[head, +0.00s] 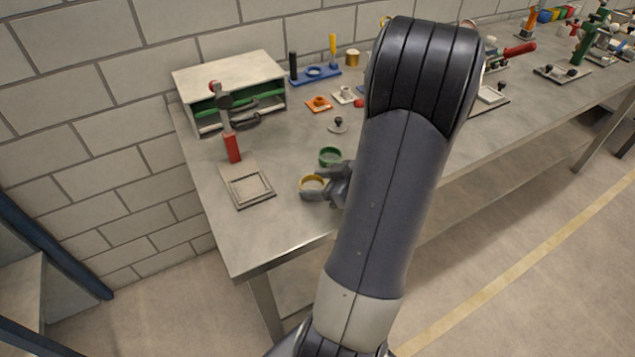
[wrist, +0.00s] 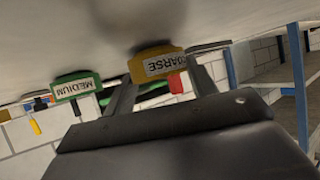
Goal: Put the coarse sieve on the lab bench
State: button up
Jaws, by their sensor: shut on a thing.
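The coarse sieve, a yellow ring (head: 313,182), is at the front left part of the lab bench (head: 290,225). Its COARSE label faces the camera in the wrist view (wrist: 157,66). My gripper (head: 322,190) is shut on it, with a finger on each side. The sieve is at or just above the bench top; I cannot tell whether it touches. The bench appears upside down along the top of the wrist view (wrist: 60,35).
A green sieve (head: 330,156) labelled MEDIUM stands close behind; it also shows in the wrist view (wrist: 75,87). A cabinet (head: 230,90) stands behind. The bench's front left corner is clear.

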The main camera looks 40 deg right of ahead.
jog(key=shift+f+b, duration=0.15)
jog(key=shift+b, duration=0.15)
jog(key=o, duration=1)
jog(key=shift+r, duration=0.2)
jog(key=shift+r+p, duration=0.15)
jog(key=shift+p, duration=0.25)
jog(key=b+v, duration=0.2)
jog(key=v, duration=1)
jog(key=shift+s+b, duration=0.1)
jog(key=shift+b, duration=0.2)
